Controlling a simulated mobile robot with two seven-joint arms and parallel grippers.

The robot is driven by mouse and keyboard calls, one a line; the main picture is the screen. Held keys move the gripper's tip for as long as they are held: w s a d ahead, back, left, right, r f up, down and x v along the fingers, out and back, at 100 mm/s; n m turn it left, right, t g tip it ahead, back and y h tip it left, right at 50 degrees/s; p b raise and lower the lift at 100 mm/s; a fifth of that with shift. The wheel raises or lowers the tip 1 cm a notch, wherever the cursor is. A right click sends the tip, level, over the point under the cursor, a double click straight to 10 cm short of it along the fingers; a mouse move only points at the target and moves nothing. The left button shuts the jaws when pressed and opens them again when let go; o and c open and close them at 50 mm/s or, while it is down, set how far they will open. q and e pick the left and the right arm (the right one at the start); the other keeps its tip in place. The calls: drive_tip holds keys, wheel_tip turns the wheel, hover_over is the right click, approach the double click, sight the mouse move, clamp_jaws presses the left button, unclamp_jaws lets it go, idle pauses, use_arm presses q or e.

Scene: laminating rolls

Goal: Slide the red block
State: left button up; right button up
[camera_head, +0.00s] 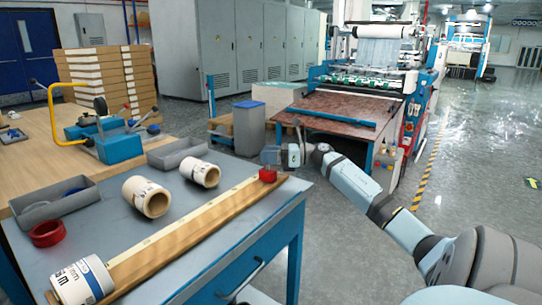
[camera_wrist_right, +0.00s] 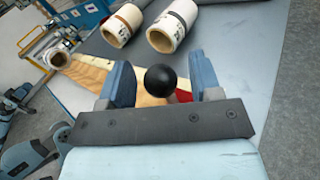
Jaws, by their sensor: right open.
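The red block (camera_head: 267,176) sits at the far right end of a long wooden rule (camera_head: 190,228) on the grey-topped table. My right gripper (camera_head: 273,157) is at that end, just above and behind the block. In the right wrist view, my gripper's two blue fingers are spread apart. A round black knob (camera_wrist_right: 161,80) lies between them in the picture, partly covering the red block (camera_wrist_right: 183,95). I see no firm contact between the fingers and the block. My left gripper is not in view.
Two paper-wrapped rolls (camera_head: 147,196) (camera_head: 200,172) lie on the table (camera_head: 115,220) left of the rule. Another white roll (camera_head: 84,279) is at the rule's near end. A red tape ring (camera_head: 46,233) and grey trays (camera_head: 177,153) are further left.

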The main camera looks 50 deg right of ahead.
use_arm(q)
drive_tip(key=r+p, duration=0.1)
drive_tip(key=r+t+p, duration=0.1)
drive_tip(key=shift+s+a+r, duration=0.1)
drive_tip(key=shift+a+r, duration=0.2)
use_arm(e)
drive_tip(key=v, duration=1.4)
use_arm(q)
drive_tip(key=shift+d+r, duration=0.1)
